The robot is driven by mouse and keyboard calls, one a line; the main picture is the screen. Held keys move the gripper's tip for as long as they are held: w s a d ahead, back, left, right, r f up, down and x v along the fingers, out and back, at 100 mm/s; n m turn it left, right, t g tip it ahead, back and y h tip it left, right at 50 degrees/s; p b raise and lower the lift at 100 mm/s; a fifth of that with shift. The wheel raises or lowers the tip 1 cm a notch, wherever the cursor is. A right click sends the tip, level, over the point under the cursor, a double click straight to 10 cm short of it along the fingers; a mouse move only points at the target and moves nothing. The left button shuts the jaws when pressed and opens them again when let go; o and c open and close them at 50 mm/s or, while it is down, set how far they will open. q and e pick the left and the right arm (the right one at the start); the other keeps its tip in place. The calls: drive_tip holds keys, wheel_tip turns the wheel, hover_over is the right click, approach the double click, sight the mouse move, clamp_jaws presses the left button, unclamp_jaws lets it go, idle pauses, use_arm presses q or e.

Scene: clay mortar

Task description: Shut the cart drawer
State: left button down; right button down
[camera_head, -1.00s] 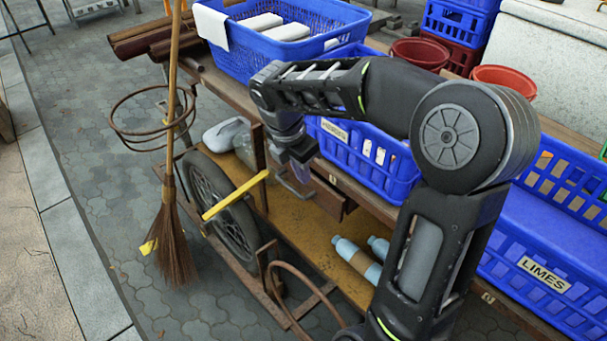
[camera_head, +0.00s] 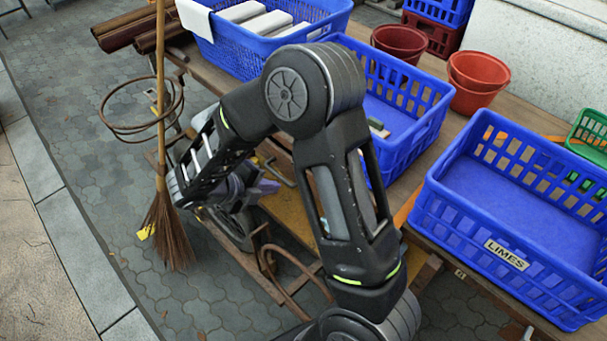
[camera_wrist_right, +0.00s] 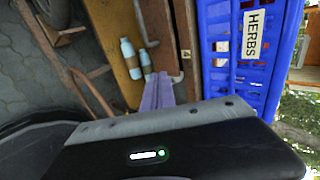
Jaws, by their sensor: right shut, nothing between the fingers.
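The wooden cart (camera_head: 206,74) stands across the view with blue crates on its top. In the head view my right arm covers most of its front, and the drawer front is largely hidden there; a grey bent handle (camera_head: 282,168) shows beside the arm. In the right wrist view a brown wooden panel that looks like the drawer (camera_wrist_right: 186,25) runs beside the cart's top edge. My right gripper (camera_head: 262,188) is shut and empty, its purple fingers low by the cart's front. In the wrist view the fingers (camera_wrist_right: 158,88) point toward the panel; contact cannot be told. My left gripper is not in view.
A broom (camera_head: 165,215) stands left of the arm, near the cart's wheel and a rusty ring (camera_head: 140,105). The LIMES crate (camera_head: 505,255) is at the right. Paving at the left is open.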

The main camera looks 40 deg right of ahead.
idle(0.3)
drive_tip(key=d+r+x, duration=0.2)
drive_tip(key=x, duration=1.1)
drive_tip(key=shift+w+a, duration=0.1)
drive_tip(key=shift+w, duration=0.05)
drive_tip(key=d, duration=0.2)
drive_tip(key=shift+d+r+p, duration=0.15)
drive_tip(key=shift+d+p, duration=0.15)
drive_tip(key=shift+p, duration=0.05)
drive_tip(key=shift+a, duration=0.1)
